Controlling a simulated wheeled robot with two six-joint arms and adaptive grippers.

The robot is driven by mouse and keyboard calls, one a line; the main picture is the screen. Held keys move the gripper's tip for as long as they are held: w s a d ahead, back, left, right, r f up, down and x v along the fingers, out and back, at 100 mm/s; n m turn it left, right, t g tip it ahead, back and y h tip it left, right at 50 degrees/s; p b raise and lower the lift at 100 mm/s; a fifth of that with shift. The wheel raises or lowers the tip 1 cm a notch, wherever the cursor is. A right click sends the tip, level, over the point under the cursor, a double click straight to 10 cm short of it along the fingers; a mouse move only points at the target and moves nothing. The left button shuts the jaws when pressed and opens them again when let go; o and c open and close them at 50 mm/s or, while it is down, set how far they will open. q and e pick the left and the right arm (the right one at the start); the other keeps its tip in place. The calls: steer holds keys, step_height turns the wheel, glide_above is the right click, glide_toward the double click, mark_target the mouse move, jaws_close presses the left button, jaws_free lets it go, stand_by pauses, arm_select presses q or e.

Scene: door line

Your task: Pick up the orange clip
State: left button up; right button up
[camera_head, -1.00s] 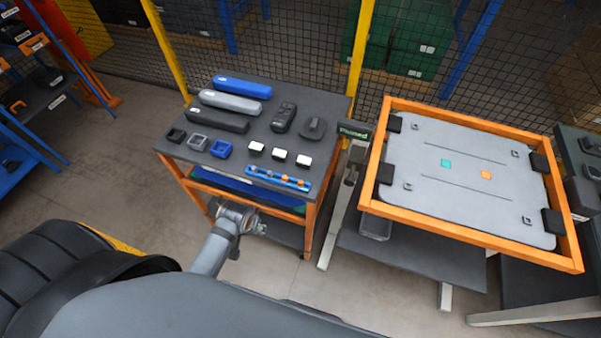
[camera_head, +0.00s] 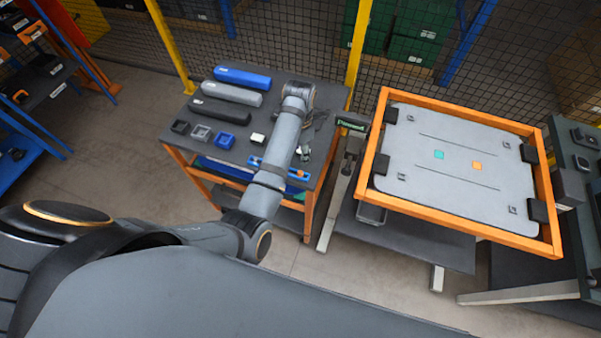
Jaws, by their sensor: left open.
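A blue rail (camera_head: 256,162) lies along the near edge of the dark-topped table, with its middle hidden behind my left arm. My right gripper is out of view.
On the table (camera_head: 331,97) lie blue (camera_head: 242,78), grey (camera_head: 231,94) and black long cases, small square holders (camera_head: 201,132) and a white block (camera_head: 258,139). An orange-framed panel (camera_head: 455,150) stands to the right. A mesh fence runs behind.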

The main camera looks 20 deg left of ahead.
arm_select(q)
glide_above(300, 172)
step_height(300, 172, down, 5)
steer(key=shift+w+a+r, duration=0.1)
steer(key=shift+a+r, duration=0.05)
steer(key=shift+f, duration=2.9)
steer(key=c, duration=0.8)
